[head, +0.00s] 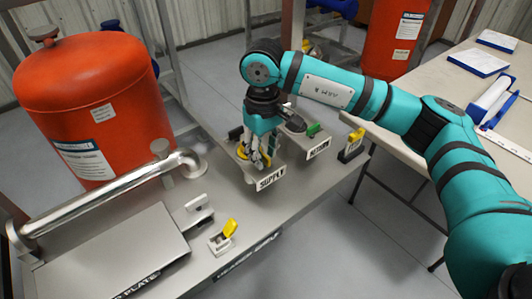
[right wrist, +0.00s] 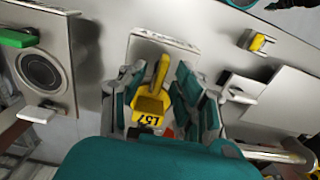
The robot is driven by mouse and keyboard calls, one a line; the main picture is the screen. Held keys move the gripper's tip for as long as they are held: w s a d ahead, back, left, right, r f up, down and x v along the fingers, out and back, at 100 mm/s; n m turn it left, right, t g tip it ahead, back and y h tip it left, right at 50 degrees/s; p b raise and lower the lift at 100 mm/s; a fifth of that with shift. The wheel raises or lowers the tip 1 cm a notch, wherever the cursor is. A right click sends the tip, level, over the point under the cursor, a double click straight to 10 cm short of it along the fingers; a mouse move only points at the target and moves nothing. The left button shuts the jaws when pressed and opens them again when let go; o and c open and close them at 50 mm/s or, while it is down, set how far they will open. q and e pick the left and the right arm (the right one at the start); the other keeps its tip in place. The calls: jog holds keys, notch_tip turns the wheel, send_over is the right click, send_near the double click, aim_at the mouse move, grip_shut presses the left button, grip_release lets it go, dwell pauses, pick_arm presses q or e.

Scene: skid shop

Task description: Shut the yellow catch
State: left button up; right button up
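A yellow catch (head: 230,228) sits on a small pale base near the front edge of the grey skid deck. Its yellow lever stands tilted up; it also shows in the right wrist view (right wrist: 258,42). My right gripper (head: 259,160) points down over the SUPPLY plate (head: 271,178), well behind and right of this catch. In the right wrist view its fingers (right wrist: 157,100) are apart on either side of a yellow handle tagged L57 (right wrist: 151,103). Contact with that handle cannot be told. My left gripper is not in view.
A grey bracket (head: 191,213) stands beside the catch, next to a flat cover plate (head: 110,258). A silver pipe (head: 110,192) and red tank (head: 88,95) stand behind. A green handle (head: 314,130) and another yellow handle (head: 354,140) lie right of my gripper.

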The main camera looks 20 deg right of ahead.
jog(key=shift+r+p, duration=1.3)
jog(key=shift+r, duration=1.95)
jog(key=m, duration=0.3)
jog(key=shift+r+b, duration=0.15)
jog(key=shift+b, duration=0.15)
jog(key=m, duration=0.3)
jog(key=shift+r+m, duration=0.25)
jog(key=shift+m, duration=0.15)
jog(key=shift+r+m, duration=0.1)
jog(key=shift+m, duration=1.1)
jog(key=m, duration=0.4)
jog(key=shift+r+b, duration=0.3)
jog(key=shift+m, duration=0.3)
